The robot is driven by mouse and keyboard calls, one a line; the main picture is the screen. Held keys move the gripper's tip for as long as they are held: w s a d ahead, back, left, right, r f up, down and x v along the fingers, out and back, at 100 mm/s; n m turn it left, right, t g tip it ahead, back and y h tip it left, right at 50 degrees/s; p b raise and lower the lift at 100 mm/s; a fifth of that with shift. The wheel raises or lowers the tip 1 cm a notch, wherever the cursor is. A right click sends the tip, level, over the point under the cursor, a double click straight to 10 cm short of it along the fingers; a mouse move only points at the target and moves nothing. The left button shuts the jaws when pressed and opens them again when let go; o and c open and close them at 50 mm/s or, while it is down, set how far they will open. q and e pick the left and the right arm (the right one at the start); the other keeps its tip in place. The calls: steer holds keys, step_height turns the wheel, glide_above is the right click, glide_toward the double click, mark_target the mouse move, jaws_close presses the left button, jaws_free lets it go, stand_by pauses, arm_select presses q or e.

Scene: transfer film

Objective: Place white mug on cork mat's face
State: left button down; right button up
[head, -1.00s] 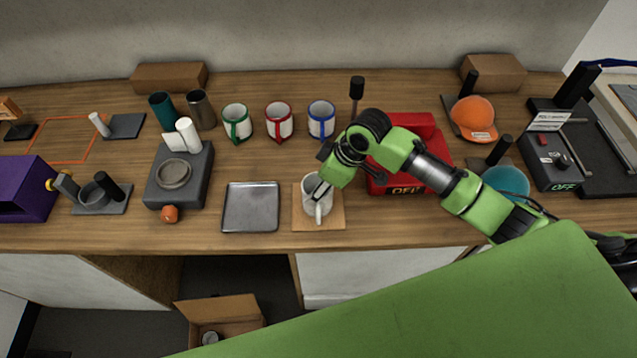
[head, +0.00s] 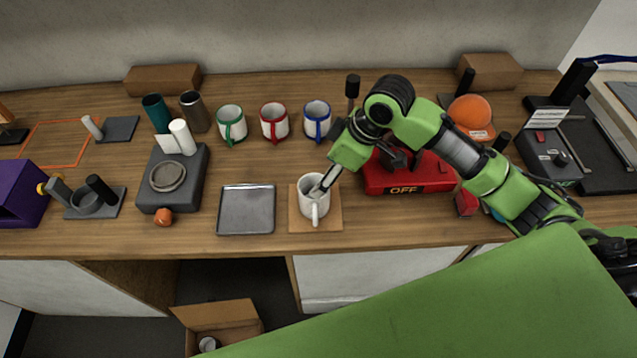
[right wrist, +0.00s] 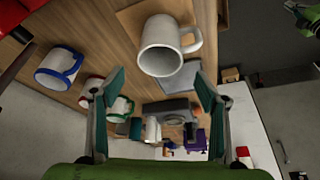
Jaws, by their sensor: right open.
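The white mug (head: 314,197) stands upright on the square cork mat (head: 332,222), with its handle toward the front edge of the counter. In the right wrist view the mug (right wrist: 160,50) is upper middle, with part of the mat (right wrist: 130,22) behind it. My right gripper (head: 325,185) is at the mug's upper right rim; the head view does not show clearly whether a finger touches it. In the right wrist view its two fingers (right wrist: 158,85) are spread apart with nothing between them, and the mug lies beyond the tips. My left gripper is not in view.
A grey metal tray (head: 247,209) lies left of the mat. Green (head: 231,125), red (head: 275,122) and blue (head: 317,120) trimmed mugs stand behind. A red device marked OFF (head: 412,176) is close on the right, under my arm. The counter's front edge is just before the mat.

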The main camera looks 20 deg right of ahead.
steer(key=shift+b+v, duration=0.3)
steer(key=shift+v, duration=1.95)
